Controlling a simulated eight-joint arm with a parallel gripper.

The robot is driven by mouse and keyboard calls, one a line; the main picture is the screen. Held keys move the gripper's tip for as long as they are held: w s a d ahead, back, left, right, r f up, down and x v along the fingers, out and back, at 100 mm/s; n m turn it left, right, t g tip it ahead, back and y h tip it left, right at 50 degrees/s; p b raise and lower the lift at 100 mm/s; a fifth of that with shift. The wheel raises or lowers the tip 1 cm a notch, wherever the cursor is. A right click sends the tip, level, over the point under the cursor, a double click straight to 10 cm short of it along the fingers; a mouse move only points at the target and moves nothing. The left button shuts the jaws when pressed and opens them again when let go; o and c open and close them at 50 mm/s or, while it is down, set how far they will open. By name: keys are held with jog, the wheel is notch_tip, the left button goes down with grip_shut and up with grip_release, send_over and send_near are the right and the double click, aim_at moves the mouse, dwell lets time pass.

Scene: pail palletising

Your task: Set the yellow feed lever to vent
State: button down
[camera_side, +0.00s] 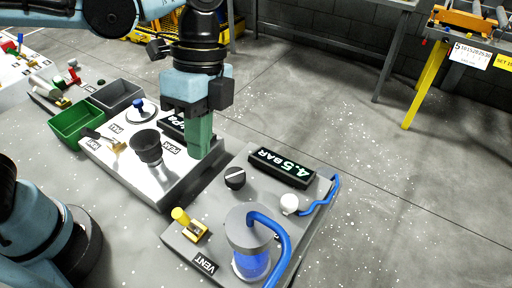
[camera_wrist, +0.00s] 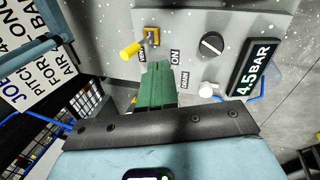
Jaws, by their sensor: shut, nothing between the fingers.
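The yellow feed lever (camera_side: 180,215) stands on the left part of the grey panel (camera_side: 222,190) in the side view, its round knob raised on a small brass-coloured bracket (camera_side: 194,231). A VENT label (camera_side: 205,264) lies on the panel near it. In the wrist view the lever (camera_wrist: 131,50) sits up and left of the fingertips, its knob pointing down-left; a label beside it is partly hidden. My gripper (camera_side: 200,152), with green fingers, is shut and empty. It is apart from the lever, behind it in the side view. The fingers also show in the wrist view (camera_wrist: 156,77).
The panel also carries a black knob (camera_side: 235,178), a 4.5 BAR display (camera_side: 281,168), a white knob (camera_side: 289,203) and a blue-hosed cylinder (camera_side: 249,232). A silver plate (camera_side: 122,157) with a dark cup (camera_side: 147,147) and green (camera_side: 80,124) and grey bins (camera_side: 117,96) stand left.

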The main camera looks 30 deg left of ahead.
aim_at(186, 221)
jog(key=s+d+f, duration=0.1)
jog(key=s+f, duration=0.4)
jog(key=shift+s+f, duration=0.15)
jog(key=shift+f, duration=0.1)
jog(key=shift+s+d, duration=0.1)
dwell(0.3)
jog(key=shift+s+t, duration=1.4)
jog(key=shift+s+f, duration=0.1)
jog(key=shift+s, duration=0.4)
